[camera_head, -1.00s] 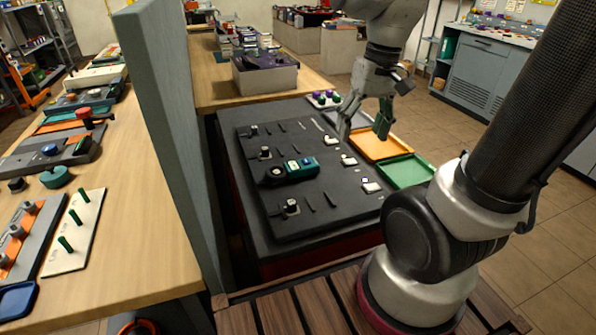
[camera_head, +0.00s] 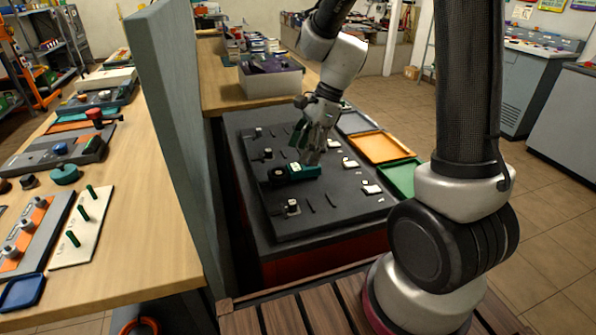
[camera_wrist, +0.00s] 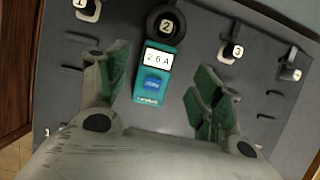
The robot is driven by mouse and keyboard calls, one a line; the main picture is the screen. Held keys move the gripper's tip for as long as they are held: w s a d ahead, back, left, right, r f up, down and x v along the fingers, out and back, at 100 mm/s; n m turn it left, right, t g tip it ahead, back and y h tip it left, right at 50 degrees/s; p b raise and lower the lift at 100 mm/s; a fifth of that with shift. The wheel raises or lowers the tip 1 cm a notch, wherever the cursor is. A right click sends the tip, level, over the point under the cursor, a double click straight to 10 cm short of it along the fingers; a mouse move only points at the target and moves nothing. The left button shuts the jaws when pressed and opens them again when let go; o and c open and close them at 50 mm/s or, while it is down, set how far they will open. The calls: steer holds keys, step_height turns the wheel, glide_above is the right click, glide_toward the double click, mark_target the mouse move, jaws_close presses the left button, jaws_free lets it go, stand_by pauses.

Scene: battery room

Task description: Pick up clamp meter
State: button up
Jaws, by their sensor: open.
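The clamp meter (camera_head: 296,172) is a teal and black device lying on the dark panel board (camera_head: 262,200). In the wrist view the clamp meter (camera_wrist: 153,84) shows a display reading "2.6 A", a blue button and a black round jaw end at the label "2". My gripper (camera_head: 312,160) is over the clamp meter in the head view and hides part of it. In the wrist view my gripper (camera_wrist: 158,88) is open, its green-padded fingers on either side of the meter's teal body. Both fingers look apart from the meter; the height gap cannot be told.
Small numbered fixtures (camera_wrist: 231,52) stand on the board around the meter. Orange (camera_head: 380,146) and green (camera_head: 402,176) trays lie right of the board. A tall grey partition (camera_head: 178,150) stands on the left. A grey bin (camera_head: 270,80) stands behind.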

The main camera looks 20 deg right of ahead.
mark_target(299, 166)
steer(key=x, duration=0.4)
steer(key=shift+s+d+f, duration=0.1)
steer(key=shift+s+f, duration=0.05)
steer(key=shift+f, duration=0.3)
steer(key=shift+c, duration=0.2)
